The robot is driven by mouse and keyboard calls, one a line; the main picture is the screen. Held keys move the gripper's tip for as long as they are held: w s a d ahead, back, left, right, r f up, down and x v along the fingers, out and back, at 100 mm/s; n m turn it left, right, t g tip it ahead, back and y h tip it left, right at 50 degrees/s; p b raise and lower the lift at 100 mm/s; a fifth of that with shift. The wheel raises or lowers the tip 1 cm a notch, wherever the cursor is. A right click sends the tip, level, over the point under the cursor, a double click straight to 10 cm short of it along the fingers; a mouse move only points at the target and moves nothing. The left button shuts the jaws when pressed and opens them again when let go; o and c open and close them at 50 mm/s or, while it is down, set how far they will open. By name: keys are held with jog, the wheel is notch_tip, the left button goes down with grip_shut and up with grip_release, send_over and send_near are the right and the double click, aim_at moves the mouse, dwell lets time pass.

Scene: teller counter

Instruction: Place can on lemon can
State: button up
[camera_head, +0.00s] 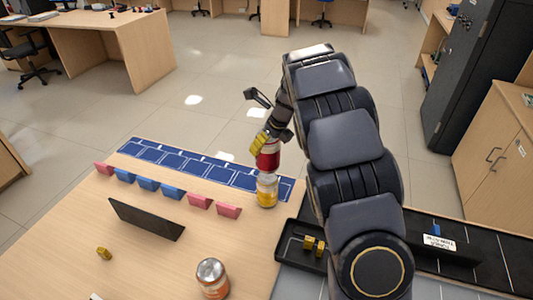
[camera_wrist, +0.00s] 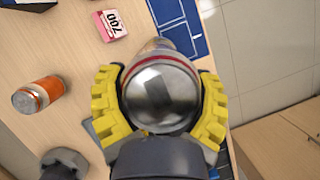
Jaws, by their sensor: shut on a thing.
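My gripper (camera_head: 264,143) has yellow fingers and is shut on a red can (camera_head: 268,157). In the wrist view the can's silver top (camera_wrist: 160,92) and red rim sit between the two fingers. The lemon can (camera_head: 266,194), yellow with a pale top, stands upright on the counter directly below the red can in the head view. The two cans look in line and very close; I cannot tell whether they touch. The lemon can is mostly hidden behind the held can in the wrist view.
An orange can (camera_head: 212,280) stands at the front of the counter (camera_head: 165,255). A dark upright panel (camera_head: 146,218), pink and blue blocks (camera_head: 148,184) and a blue marked strip (camera_head: 180,160) lie left of the cans. A black tray (camera_head: 292,258) with yellow pieces is nearer.

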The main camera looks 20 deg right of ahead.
aim_at(266, 154)
jog(key=shift+w+d+f, duration=0.1)
jog(key=shift+w+f, duration=0.2)
jog(key=shift+w, duration=0.05)
jog(key=shift+w+f, duration=0.15)
jog(key=shift+f, duration=1.55)
jog(key=shift+f, duration=0.1)
jog(key=o, duration=1.1)
jog(key=v, duration=1.2)
jog(key=s+a+r+n+g, duration=0.3)
jog(key=s+a+n, duration=0.9)
jog(key=s+n, duration=0.25)
jog(key=s+a+n+g, duration=0.1)
jog(key=s+n, duration=0.5)
jog(key=s+a+n+g+h, duration=0.1)
jog(key=s+a+n, duration=0.1)
jog(key=s+n, duration=0.4)
jog(key=s+a+f+n+g, duration=0.1)
jog(key=s+n, duration=0.5)
jog(key=s, duration=0.2)
jog(key=shift+s+a+f+h, duration=0.1)
jog(key=shift+s+a+h, duration=0.1)
jog(key=shift+a+h, duration=0.15)
